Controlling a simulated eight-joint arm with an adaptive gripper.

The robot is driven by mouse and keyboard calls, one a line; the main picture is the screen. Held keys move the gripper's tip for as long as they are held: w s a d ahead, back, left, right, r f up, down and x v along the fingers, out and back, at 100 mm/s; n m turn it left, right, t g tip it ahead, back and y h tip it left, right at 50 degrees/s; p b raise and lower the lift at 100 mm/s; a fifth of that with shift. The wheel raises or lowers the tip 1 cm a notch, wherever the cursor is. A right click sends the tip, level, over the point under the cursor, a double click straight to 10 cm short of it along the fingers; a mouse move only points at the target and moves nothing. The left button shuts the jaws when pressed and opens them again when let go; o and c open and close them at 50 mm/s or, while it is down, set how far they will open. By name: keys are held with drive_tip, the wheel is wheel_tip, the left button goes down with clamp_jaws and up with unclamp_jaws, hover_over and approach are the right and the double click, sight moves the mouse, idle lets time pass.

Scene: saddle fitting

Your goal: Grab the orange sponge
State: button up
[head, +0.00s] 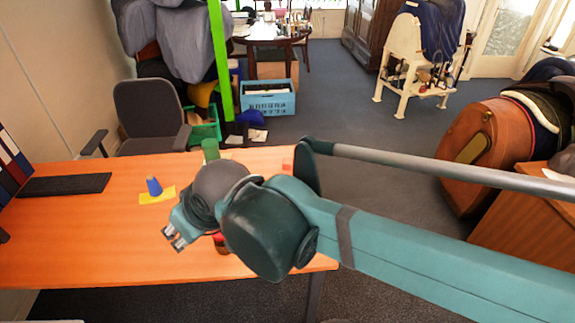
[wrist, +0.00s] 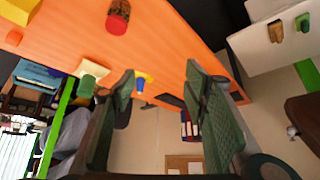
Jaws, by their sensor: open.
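A small orange block (head: 287,164), which looks like the orange sponge, lies near the far edge of the orange desk, partly hidden by my arm. In the wrist view a small orange piece (wrist: 13,37) at the far left appears to be the same thing; its colour is close to the desk's. My gripper (head: 174,238) is above the front middle of the desk, to the left of and nearer than the block. In the wrist view my gripper (wrist: 160,78) has its two fingers wide apart with nothing held between them.
On the desk (head: 75,235) are a blue cup (head: 154,187) on a yellow piece (head: 158,197), a green cup (head: 210,150), a keyboard (head: 65,184) and a red-topped jar (wrist: 118,17), partly behind my arm. A chair (head: 150,112) stands behind. The desk's left front is clear.

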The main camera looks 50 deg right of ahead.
drive_tip(key=w+d+r+m+g+h, duration=0.1)
drive_tip(key=w+d+r+m+g, duration=0.15)
drive_tip(key=w+d, duration=1.05)
drive_tip(key=m+g+y+p, duration=0.1)
drive_tip(key=m+g+p, duration=0.1)
drive_tip(key=m+g, duration=0.5)
hover_over(288, 160)
drive_tip(key=f, duration=0.8)
drive_tip(key=f+m+t, duration=0.1)
drive_tip(key=f, duration=0.7)
drive_tip(key=f+t, duration=0.1)
drive_tip(key=f, duration=0.7)
drive_tip(key=shift+w+a+f+m, duration=0.2)
drive_tip(key=shift+a+m, duration=0.05)
drive_tip(key=shift+a, duration=0.15)
drive_tip(key=shift+s+d+f, duration=0.15)
drive_tip(key=shift+d+f, duration=0.2)
